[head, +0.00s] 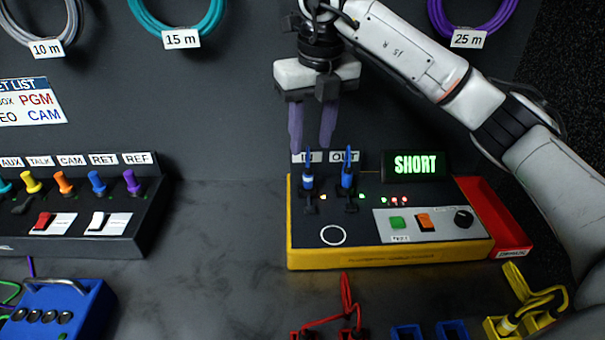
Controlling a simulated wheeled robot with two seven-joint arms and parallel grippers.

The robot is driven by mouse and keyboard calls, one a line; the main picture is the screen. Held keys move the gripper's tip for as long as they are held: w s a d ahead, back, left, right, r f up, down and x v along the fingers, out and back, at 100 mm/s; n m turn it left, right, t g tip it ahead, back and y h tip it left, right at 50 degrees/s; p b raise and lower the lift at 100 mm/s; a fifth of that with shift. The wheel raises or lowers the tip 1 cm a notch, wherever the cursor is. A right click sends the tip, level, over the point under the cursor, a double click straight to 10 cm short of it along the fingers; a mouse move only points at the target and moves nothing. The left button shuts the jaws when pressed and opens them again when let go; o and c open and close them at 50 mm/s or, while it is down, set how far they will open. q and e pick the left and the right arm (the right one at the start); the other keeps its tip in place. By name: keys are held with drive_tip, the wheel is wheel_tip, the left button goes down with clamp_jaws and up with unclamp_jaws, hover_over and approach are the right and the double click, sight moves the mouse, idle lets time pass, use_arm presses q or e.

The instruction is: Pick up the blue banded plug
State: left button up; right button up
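Two blue plugs stand upright in the yellow-edged tester box (390,258), by its IN and OUT labels. The left blue plug (308,182) shows a pale band; the right blue plug (347,178) shows no clear band. My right gripper (312,140) points down from above, just behind and over the left plug in the picture. Its two purplish fingers are apart with nothing between them. My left gripper is not in view.
The tester's display (415,165) reads SHORT. A red tray (497,222) adjoins the tester's right side. A black panel (80,225) with coloured plugs stands left, a blue box (62,310) in front of it. The grey table between is clear. Cables hang above.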

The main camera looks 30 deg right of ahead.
sight(309, 168)
drive_tip(key=f, duration=0.8)
drive_tip(key=shift+w+a+f, duration=0.1)
drive_tip(key=shift+w+f, duration=0.15)
drive_tip(key=shift+w, duration=0.05)
drive_tip(key=shift+c, duration=0.3)
clamp_jaws()
